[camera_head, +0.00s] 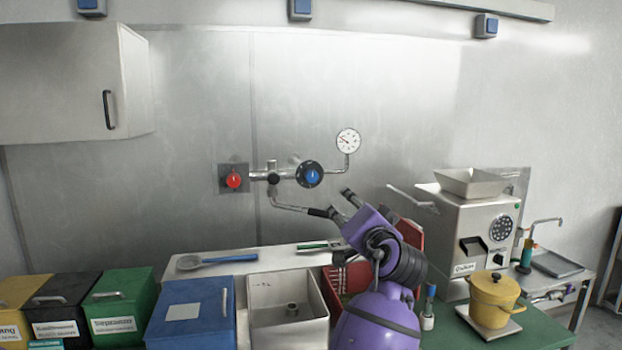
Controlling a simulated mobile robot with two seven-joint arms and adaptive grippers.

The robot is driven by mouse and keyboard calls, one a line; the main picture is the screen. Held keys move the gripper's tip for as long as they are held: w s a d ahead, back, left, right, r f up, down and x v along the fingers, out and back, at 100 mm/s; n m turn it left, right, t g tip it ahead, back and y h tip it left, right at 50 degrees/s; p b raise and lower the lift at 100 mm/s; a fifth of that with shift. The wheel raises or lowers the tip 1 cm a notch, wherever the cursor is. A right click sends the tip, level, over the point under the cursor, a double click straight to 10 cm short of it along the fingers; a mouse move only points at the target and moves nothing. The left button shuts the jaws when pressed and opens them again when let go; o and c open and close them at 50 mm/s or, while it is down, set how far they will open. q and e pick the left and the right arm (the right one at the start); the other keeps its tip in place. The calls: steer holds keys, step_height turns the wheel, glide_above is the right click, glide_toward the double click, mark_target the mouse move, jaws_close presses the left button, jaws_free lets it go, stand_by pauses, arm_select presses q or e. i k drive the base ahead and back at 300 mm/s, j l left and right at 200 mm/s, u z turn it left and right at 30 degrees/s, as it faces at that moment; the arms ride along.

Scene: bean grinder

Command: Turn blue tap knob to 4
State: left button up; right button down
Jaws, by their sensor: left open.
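The blue tap knob (312,175) sits on a round dark dial at the right end of the wall tap fitting. The numbers on the dial are too small to read. My left gripper (339,202), on a purple arm, is below and to the right of the knob, open and apart from it. Its fingers point up and left, close to the tap's spout (291,208). My right gripper is not in view.
A red knob (233,180) and a gauge (348,140) flank the tap. Below are a steel sink box (262,325), a blue box (190,335) and a green box (125,305). A grinder (462,235) and yellow pot (493,300) stand right.

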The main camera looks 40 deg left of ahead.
mark_target(311, 176)
steer(key=i+j, duration=0.2)
steer(key=j, duration=0.15)
steer(key=i+j, duration=0.35)
steer(key=j, duration=0.3)
